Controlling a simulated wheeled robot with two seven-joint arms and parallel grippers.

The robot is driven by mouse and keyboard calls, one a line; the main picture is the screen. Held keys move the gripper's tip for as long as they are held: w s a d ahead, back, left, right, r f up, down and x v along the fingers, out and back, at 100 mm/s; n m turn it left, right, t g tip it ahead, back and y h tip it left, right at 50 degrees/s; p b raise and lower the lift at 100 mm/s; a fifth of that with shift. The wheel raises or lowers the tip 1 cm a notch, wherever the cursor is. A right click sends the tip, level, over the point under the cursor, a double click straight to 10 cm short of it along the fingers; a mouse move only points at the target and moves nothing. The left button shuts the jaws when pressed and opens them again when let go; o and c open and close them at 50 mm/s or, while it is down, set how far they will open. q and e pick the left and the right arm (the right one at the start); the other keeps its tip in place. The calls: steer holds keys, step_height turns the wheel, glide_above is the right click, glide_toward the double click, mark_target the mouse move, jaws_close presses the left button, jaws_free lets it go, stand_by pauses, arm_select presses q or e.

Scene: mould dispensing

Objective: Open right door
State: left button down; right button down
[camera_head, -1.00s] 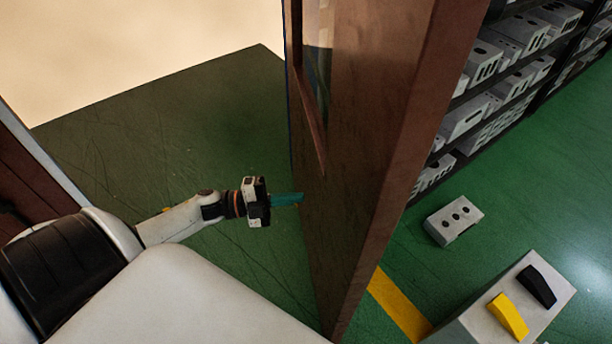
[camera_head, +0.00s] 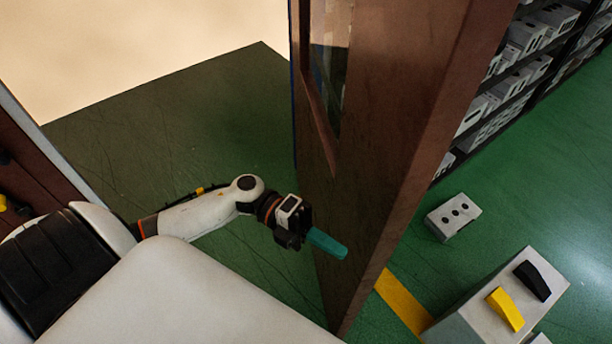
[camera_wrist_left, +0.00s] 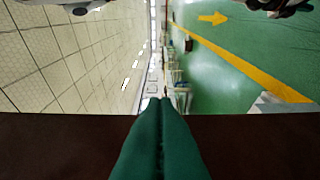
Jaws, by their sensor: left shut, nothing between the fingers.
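The brown wooden door (camera_head: 400,150) stands ajar in the head view, seen partly edge-on, with a glass pane in its upper part. My left gripper (camera_head: 338,249) is at the door's left face, low down, its teal fingers shut and empty. The fingertips appear at or very near the door surface; I cannot tell whether they touch. In the left wrist view the shut teal fingers (camera_wrist_left: 160,140) lie in front of a dark brown band, which seems to be the door (camera_wrist_left: 60,140). My right gripper is not clearly seen.
Beyond the door are shelves (camera_head: 530,60) with grey moulds. A grey block with holes (camera_head: 453,216) lies on the green floor. A grey box (camera_head: 470,318) with yellow and black pieces is at lower right. Open floor (camera_head: 190,130) lies left of the door.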

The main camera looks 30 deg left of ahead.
mark_target(371, 253)
arm_select(q)
steer(key=shift+w+d+p, duration=0.4)
steer(key=shift+w+d, duration=0.75)
steer(key=shift+w, duration=0.25)
